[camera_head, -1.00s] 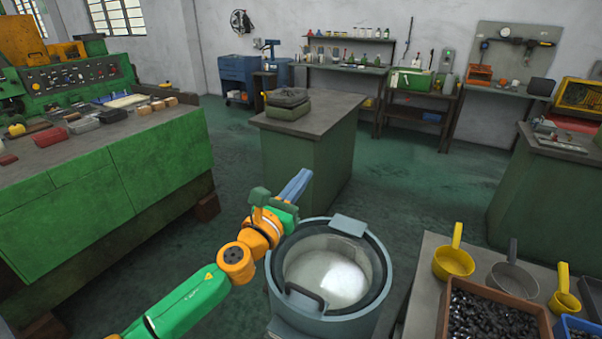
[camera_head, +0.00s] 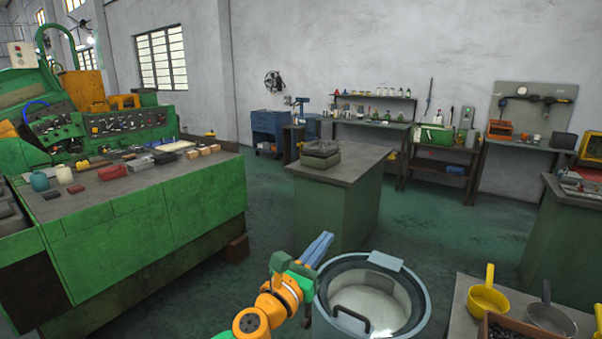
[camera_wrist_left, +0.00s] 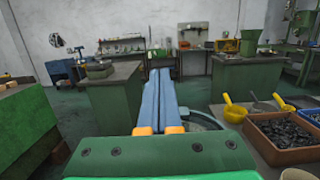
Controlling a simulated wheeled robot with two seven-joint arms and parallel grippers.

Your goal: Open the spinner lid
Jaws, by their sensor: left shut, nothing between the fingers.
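The spinner (camera_head: 421,314) is a round grey-blue tub at the bottom of the head view, cut off by the lower edge. Its lid (camera_head: 387,302) looks closed, with a pale, see-through middle, a black handle (camera_head: 350,318) at the near left and a grey tab at the back rim. My left gripper (camera_head: 325,240) is shut and empty, beside the tub's upper left rim and apart from the handle. In the left wrist view its blue fingers (camera_wrist_left: 160,78) lie together, hiding part of the spinner's rim (camera_wrist_left: 204,118) behind them. My right gripper is not in view.
A green cabinet (camera_head: 332,205) stands beyond the spinner. A long green machine bench (camera_head: 150,220) is at the left. A table at the right holds yellow scoops (camera_head: 487,298) and a bin of dark parts (camera_wrist_left: 288,130). Green floor lies open between them.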

